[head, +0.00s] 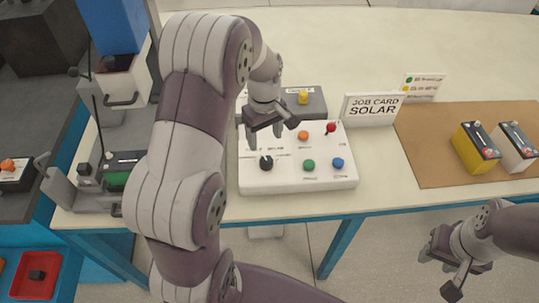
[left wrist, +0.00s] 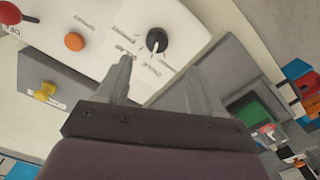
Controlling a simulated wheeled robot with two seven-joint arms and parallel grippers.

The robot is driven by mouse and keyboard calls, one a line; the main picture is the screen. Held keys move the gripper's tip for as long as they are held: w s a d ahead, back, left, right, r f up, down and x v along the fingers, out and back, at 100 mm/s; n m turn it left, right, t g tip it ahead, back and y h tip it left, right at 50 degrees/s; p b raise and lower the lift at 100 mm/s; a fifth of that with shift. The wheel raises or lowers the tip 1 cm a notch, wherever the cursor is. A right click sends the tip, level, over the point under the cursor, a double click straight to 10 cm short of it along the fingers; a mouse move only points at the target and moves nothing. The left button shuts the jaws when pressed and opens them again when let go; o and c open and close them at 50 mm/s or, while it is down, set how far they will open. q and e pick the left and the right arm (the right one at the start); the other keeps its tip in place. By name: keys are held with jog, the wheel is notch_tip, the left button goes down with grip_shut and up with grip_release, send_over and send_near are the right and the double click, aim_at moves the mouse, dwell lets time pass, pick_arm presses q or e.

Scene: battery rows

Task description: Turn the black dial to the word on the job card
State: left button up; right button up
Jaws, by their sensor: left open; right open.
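The black dial (head: 266,162) sits on the left part of a white control panel (head: 300,183), with small printed words around it that are too small to read. In the left wrist view the dial (left wrist: 157,41) has a white pointer line and lies beyond my fingertips. The job card (head: 373,108) stands behind the panel and reads SOLAR. My left gripper (head: 265,133) is open and empty above the panel, just behind the dial and apart from it; it also shows in the left wrist view (left wrist: 160,75). My right gripper (head: 447,277) is open and empty in front of the table.
The panel also has an orange button (head: 303,135), a green button (head: 308,165), a blue button (head: 338,162) and a red-knobbed lever (head: 330,128). A grey box with a yellow knob (head: 303,97) stands behind. Yellow and white batteries (head: 476,148) sit on a brown mat (head: 430,165) at right.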

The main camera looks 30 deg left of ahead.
aim_at(266, 160)
pick_arm(q)
jog(key=f, duration=0.9)
jog(key=shift+w+f, duration=0.3)
jog(key=shift+w, duration=0.05)
jog(key=shift+s+f, duration=0.15)
jog(key=shift+f, duration=0.2)
jog(key=shift+f, duration=0.1)
jog(key=c, duration=1.1)
